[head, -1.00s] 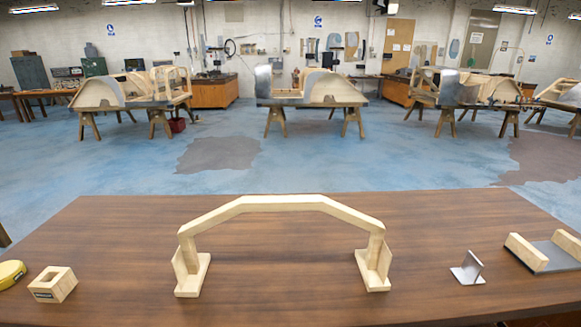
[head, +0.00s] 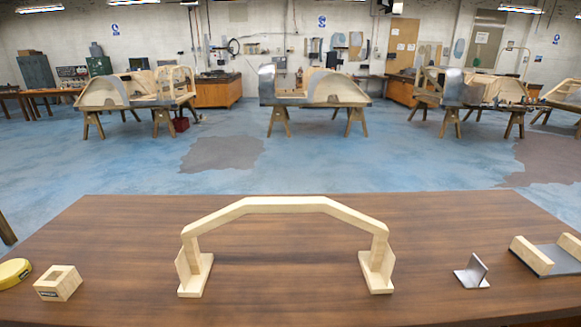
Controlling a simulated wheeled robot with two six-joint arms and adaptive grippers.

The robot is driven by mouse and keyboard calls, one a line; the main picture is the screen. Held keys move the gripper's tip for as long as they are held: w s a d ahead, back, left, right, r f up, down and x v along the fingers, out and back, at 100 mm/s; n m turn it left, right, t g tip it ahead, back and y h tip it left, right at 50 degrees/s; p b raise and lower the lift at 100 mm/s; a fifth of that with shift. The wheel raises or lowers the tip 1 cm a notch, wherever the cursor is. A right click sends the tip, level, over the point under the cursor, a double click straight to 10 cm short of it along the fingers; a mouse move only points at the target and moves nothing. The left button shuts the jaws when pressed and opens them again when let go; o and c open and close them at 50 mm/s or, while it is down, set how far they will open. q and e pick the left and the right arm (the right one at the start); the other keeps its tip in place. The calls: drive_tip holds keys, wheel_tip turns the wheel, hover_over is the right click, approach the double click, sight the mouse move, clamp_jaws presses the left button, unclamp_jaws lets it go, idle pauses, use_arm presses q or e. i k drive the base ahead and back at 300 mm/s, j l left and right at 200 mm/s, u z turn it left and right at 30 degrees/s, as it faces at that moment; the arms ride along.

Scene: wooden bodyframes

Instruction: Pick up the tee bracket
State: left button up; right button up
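A small grey metal bracket (head: 473,271), which looks like the tee bracket, stands on the brown table (head: 290,225) at the right. It has a flat base plate and an upright plate that leans a little in the picture. Nothing touches it. Neither of my grippers shows in the head view.
A wooden arch frame (head: 285,205) stands mid-table on two feet. A wooden block with a square hole (head: 60,283) and a yellow round object (head: 13,272) are at the left. A grey plate with two wooden rails (head: 548,256) lies right of the bracket. Table between them is clear.

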sight(473, 275)
drive_tip(key=z, duration=1.45)
